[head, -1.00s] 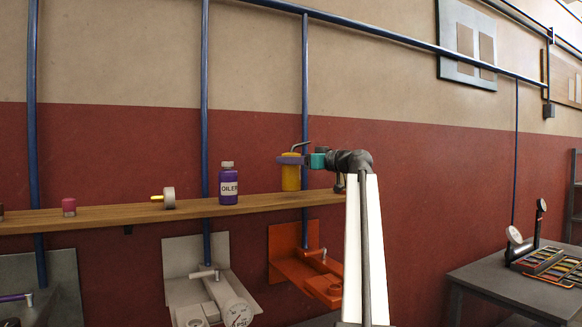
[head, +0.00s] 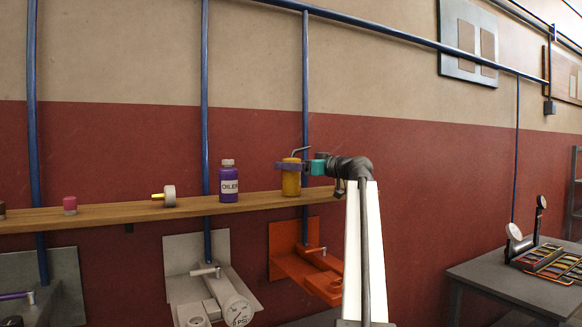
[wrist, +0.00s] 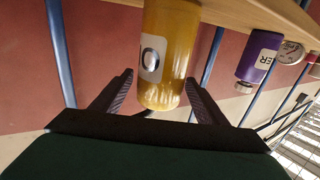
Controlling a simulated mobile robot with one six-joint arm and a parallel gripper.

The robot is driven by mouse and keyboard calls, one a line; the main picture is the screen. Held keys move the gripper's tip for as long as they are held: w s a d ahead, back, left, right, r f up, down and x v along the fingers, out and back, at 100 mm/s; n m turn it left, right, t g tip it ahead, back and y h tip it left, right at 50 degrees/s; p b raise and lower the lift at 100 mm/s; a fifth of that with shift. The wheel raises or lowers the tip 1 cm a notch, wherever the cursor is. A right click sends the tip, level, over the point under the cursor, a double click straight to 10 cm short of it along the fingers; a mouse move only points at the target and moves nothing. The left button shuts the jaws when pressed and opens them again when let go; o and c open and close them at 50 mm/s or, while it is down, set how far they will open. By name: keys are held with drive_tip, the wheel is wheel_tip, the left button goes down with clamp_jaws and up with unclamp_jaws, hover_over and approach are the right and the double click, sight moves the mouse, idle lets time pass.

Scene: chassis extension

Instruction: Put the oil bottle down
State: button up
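The oil bottle (head: 291,184) is a yellow can with a thin bent spout. In the head view it stands upright, its base at the top of the wooden shelf. My gripper (head: 290,165) is around its upper part, coming from the right. In the wrist view the yellow bottle (wrist: 170,50) is between the two dark fingers of my gripper (wrist: 160,78). A small gap shows beside the left finger, and the right finger is close to the bottle's side. The fingers look spread, not pressed on it. The bottle's far side is hidden.
The wooden shelf (head: 120,215) runs along the red wall. A blue vertical pipe (head: 305,100) rises behind. An orange fixture (head: 310,270) hangs below.

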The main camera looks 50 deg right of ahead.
drive_tip(key=shift+r, duration=0.15)
drive_tip(key=s+d+b, duration=0.1)
drive_tip(key=s+b, duration=0.1)
drive_tip(key=s, duration=1)
drive_tip(key=shift+d+b, duration=0.3)
drive_tip(key=shift+b, duration=0.1)
idle(0.6)
